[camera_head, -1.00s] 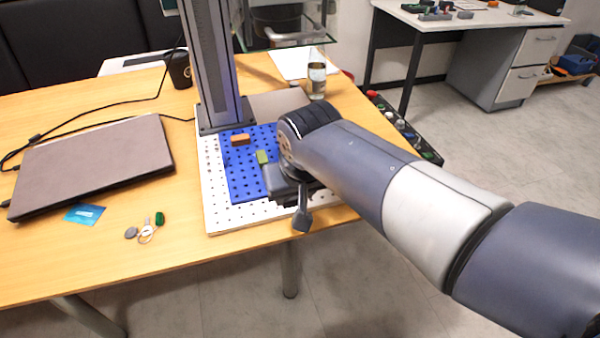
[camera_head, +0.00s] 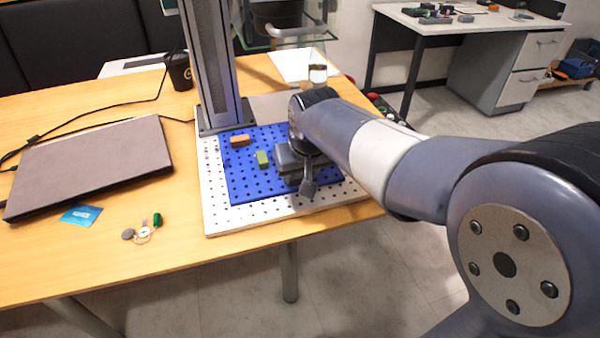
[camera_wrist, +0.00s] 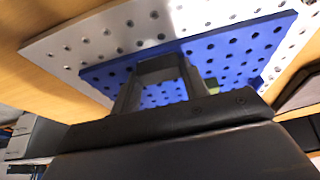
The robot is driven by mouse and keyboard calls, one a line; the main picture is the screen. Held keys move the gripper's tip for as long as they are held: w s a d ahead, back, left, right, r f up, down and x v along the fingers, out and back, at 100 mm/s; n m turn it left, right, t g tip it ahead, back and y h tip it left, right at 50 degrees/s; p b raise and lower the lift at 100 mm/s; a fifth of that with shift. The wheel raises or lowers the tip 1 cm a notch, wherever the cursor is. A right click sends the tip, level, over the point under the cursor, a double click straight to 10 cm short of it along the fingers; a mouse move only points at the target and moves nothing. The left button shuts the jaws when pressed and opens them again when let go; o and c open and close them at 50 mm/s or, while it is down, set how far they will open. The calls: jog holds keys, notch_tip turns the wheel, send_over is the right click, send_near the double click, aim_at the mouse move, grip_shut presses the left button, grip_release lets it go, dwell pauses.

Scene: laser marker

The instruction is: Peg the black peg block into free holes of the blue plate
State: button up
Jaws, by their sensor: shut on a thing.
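The blue plate (camera_head: 240,186) with rows of holes lies on a white perforated board (camera_head: 213,218) on the table; it also shows in the wrist view (camera_wrist: 225,45). An orange block (camera_head: 240,140) and a green block (camera_head: 262,158) sit on the plate. My gripper (camera_head: 294,172) is over the right part of the plate. In the wrist view, my gripper (camera_wrist: 160,82) is shut on the black peg block (camera_wrist: 158,66), with the plate behind it. The block's underside is hidden, so I cannot tell whether its pegs touch the plate.
A grey column (camera_head: 208,65) stands at the plate's back left. A closed laptop (camera_head: 90,165), a blue card (camera_head: 82,215) and keys (camera_head: 146,230) lie to the left. A glass (camera_head: 317,75) stands behind my arm. The table's front edge is close to the white board.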

jog(key=shift+f, duration=0.15)
jog(key=o, duration=1)
jog(key=shift+f+b, duration=0.1)
jog(key=shift+b, duration=0.25)
jog(key=p+v, duration=0.3)
jog(key=v, duration=0.8)
jog(key=shift+w+d+p, duration=0.2)
jog(key=shift+w+p, duration=0.1)
